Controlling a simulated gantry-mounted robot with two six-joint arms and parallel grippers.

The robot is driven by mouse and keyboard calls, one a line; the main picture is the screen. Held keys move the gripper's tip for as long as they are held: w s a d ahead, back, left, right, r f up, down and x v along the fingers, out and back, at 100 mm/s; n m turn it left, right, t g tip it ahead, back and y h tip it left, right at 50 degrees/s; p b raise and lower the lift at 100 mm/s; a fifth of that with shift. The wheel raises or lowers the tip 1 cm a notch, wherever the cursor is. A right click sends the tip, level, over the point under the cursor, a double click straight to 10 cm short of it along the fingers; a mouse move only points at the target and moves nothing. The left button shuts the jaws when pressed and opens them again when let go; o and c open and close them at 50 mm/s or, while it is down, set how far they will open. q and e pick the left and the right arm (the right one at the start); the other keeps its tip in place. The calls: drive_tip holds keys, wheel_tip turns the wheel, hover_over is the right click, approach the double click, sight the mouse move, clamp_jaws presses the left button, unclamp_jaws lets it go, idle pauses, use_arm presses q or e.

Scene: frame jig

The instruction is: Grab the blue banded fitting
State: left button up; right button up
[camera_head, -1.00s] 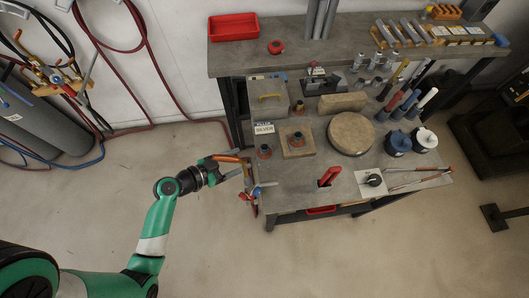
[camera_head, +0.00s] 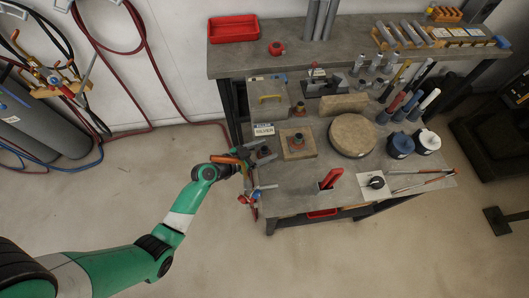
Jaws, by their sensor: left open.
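A small dark fitting (camera_head: 264,152) stands at the left edge of the lower bench top, in front of the silver label card. Its band colour is too small to tell. My left gripper (camera_head: 262,153) is open, with its fingers reaching in from the left around or right beside this fitting; contact cannot be told. A second dark fitting with a reddish base (camera_head: 298,140) stands on a square wooden board (camera_head: 298,153). A third, similar fitting (camera_head: 300,107) stands behind it. My right gripper is not in view.
A label card (camera_head: 264,130) and a grey box with a yellow handle (camera_head: 268,97) stand behind the gripper. A round wooden block (camera_head: 353,136) is to the right.

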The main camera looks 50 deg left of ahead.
sight(264, 148)
use_arm(q)
clamp_jaws()
idle(0.4)
wheel_tip(264, 148, up, 10)
drive_tip(key=p, duration=0.4)
